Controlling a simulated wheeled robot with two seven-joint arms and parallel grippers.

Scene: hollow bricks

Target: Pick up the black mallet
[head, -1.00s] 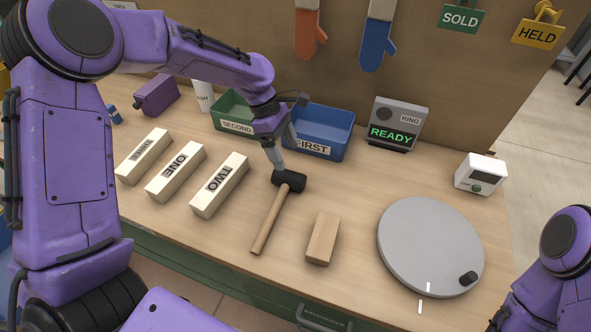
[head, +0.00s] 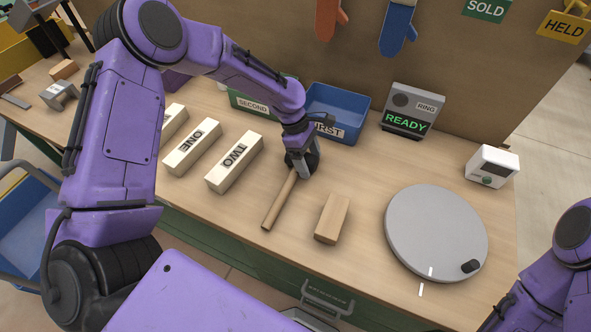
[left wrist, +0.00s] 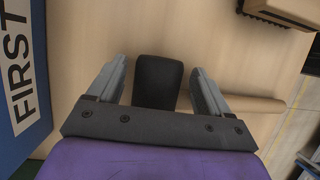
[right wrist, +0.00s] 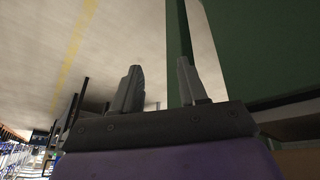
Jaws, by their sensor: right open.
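The black mallet lies on the bench, its wooden handle (head: 279,203) pointing toward the front edge. In the head view its black head (head: 313,160) is partly hidden by my left gripper (head: 302,170). In the left wrist view the black head (left wrist: 158,82) sits between the two spread fingers of the left gripper (left wrist: 160,85), with a gap showing on each side. The handle (left wrist: 255,104) runs out to the right past one finger. My right gripper (right wrist: 158,80) is open and empty, away from the mallet.
A blue bin marked FIRST (head: 340,100) stands just behind the mallet head, with a green SECOND bin (head: 250,103) beside it. Pale blocks ONE (head: 192,147) and TWO (head: 235,162) lie left. A wooden block (head: 332,218) and grey turntable (head: 435,230) lie right.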

